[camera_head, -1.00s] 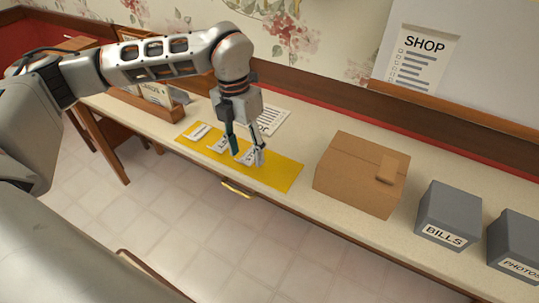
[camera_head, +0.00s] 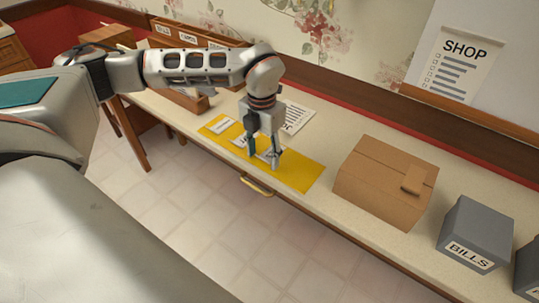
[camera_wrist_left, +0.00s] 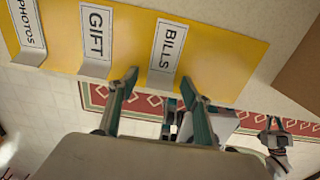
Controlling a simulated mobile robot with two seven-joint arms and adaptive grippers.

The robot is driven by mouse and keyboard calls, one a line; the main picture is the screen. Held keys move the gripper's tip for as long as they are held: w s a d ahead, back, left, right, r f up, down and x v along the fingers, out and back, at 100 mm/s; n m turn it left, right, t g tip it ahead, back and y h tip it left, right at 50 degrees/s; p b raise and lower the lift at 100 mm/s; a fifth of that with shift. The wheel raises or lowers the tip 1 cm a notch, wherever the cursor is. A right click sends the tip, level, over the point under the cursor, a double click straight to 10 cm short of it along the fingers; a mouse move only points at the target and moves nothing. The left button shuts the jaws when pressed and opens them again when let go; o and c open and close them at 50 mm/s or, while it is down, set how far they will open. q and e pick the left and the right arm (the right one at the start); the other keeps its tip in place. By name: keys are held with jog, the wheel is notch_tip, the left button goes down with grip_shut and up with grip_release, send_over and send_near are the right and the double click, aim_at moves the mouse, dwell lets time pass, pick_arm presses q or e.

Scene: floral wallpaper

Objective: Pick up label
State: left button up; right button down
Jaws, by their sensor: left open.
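Several white labels with dark print lie on a yellow mat (camera_head: 298,177) on the table. In the left wrist view, the BILLS label (camera_wrist_left: 168,47), the GIFT label (camera_wrist_left: 96,33) and the PHOTOS label (camera_wrist_left: 27,22) lie side by side, each with a pale flap at its near end. My left gripper (camera_head: 264,159) points down over the right half of the mat, open and empty. In the left wrist view its fingertips (camera_wrist_left: 159,81) are on either side of the BILLS label's near end. The exact height gap is unclear. In the head view the gripper partly hides the labels.
A cardboard box (camera_head: 380,182) stands right of the mat, then a grey BILLS bin (camera_head: 474,234) and another grey bin at the right edge. A printed sheet (camera_head: 297,117) lies behind the mat. A wooden rack (camera_head: 185,95) stands to the left.

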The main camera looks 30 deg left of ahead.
pick_arm(q)
jog(key=shift+r, duration=0.1)
jog(key=shift+c, duration=0.5)
jog(key=c, duration=0.7)
jog(key=shift+c, duration=0.2)
